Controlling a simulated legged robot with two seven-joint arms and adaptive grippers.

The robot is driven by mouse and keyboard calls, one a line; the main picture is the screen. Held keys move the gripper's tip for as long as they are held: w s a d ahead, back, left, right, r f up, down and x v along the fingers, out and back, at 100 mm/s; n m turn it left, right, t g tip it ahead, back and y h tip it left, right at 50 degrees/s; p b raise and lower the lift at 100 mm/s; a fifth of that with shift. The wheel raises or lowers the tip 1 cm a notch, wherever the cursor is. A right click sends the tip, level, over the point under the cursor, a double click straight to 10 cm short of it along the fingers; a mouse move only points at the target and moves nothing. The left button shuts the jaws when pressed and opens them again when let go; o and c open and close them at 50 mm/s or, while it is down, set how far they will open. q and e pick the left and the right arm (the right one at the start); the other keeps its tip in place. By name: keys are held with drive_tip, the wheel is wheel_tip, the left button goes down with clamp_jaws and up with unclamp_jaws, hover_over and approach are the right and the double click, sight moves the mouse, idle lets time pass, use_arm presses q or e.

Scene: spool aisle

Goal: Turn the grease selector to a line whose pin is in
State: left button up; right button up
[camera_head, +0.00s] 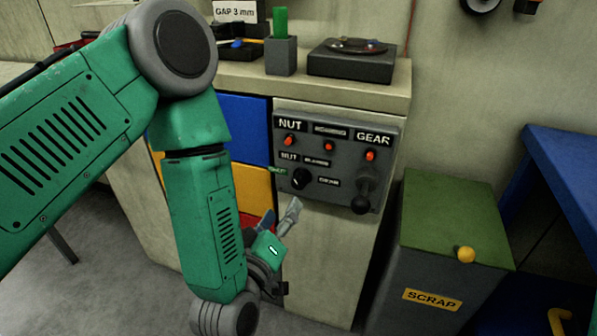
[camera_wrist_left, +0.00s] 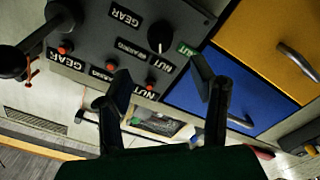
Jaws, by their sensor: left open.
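The grease selector (camera_head: 301,178) is a black round knob on a grey panel (camera_head: 340,198). Small NUT, BEARING and GEAR labels and a green label surround it. In the wrist view the knob (camera_wrist_left: 160,36) has a white mark; its exact line is unclear. Three red pins sit above: under NUT (camera_head: 290,140), in the middle (camera_head: 328,146) and under GEAR (camera_head: 370,155). I cannot tell which are in. My left gripper (camera_head: 279,221) is open and empty, below and apart from the knob. Its fingers (camera_wrist_left: 160,86) also show in the wrist view. My right gripper is out of view.
A black ball-ended lever (camera_head: 362,203) sticks out at the panel's lower right. Blue, yellow and red drawers (camera_head: 243,130) adjoin its left. A scrap bin (camera_head: 440,270) with a yellow knob stands at right. A pen pot (camera_head: 281,57) is on the bench top.

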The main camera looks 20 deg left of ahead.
sight(296, 184)
use_arm(q)
drive_tip(key=w, duration=0.2)
drive_tip(key=w+b, duration=0.1)
drive_tip(key=w, duration=0.1)
drive_tip(key=w+d, duration=0.1)
drive_tip(key=w, duration=0.2)
drive_tip(key=w+a, duration=0.1)
drive_tip(key=w+b, duration=0.1)
drive_tip(key=shift+w+a+f, duration=0.15)
drive_tip(key=shift+w+a, duration=0.15)
drive_tip(key=shift+w, duration=0.1)
drive_tip(key=shift+w+d, duration=0.15)
drive_tip(key=shift+d, duration=0.55)
drive_tip(key=c, duration=0.7)
drive_tip(key=shift+a, duration=0.15)
drive_tip(key=c, duration=0.4)
drive_tip(key=shift+a, duration=0.25)
drive_tip(key=shift+c, duration=0.2)
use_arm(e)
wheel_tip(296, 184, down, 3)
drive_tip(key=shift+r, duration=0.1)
